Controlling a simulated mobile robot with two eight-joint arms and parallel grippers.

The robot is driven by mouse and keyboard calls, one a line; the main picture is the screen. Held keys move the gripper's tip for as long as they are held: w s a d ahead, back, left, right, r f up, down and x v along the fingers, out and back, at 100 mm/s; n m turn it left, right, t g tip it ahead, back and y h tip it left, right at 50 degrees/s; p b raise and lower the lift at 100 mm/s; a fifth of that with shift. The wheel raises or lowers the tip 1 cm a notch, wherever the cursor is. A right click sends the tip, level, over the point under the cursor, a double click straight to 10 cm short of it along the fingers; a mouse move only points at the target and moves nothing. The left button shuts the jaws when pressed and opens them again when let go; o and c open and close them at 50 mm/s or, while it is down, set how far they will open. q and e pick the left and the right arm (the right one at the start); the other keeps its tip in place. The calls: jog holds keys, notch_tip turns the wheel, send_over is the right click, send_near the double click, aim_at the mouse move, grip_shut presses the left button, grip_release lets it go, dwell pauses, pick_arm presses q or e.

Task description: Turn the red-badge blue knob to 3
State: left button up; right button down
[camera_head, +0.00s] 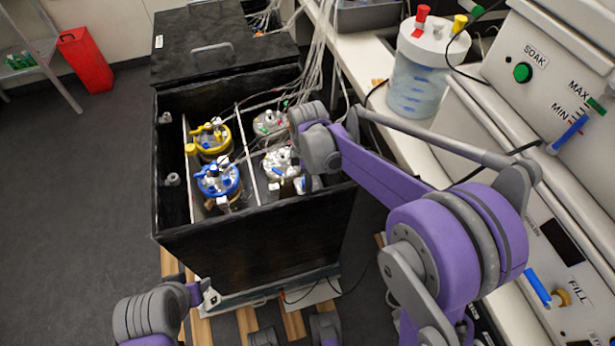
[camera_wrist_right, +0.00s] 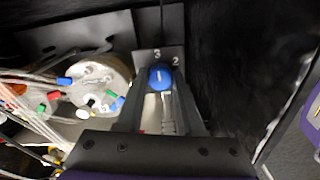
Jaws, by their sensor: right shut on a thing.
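The blue knob (camera_wrist_right: 160,76) shows in the right wrist view, between the two grey fingers of my right gripper (camera_wrist_right: 161,90). The gripper is shut on it. The numbers 3 and 2 stand on the grey plate just beyond the knob, 3 above it and 2 to its upper right. A small pale mark shows on the knob, but I cannot tell which number it points to. A red badge is not clearly visible. In the head view my right wrist (camera_head: 318,150) reaches over the black tank's right side and hides the knob. My left gripper (camera_head: 203,293) is low at the left, its fingers unclear.
The open black tank (camera_head: 250,235) holds several vessels, among them a yellow-ringed one (camera_head: 208,137) and a blue-ringed one (camera_head: 218,184). Cables run above them. In the wrist view a vessel lid with cables (camera_wrist_right: 98,82) lies left of the fingers. Dark tank wall (camera_wrist_right: 250,60) is at right.

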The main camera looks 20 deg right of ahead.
jog(key=c, duration=0.5)
grip_release()
jog(key=shift+c, duration=0.2)
jog(key=shift+r, duration=0.1)
notch_tip(320, 180, up, 11)
jog(key=p, duration=0.1)
jog(key=shift+f, duration=0.2)
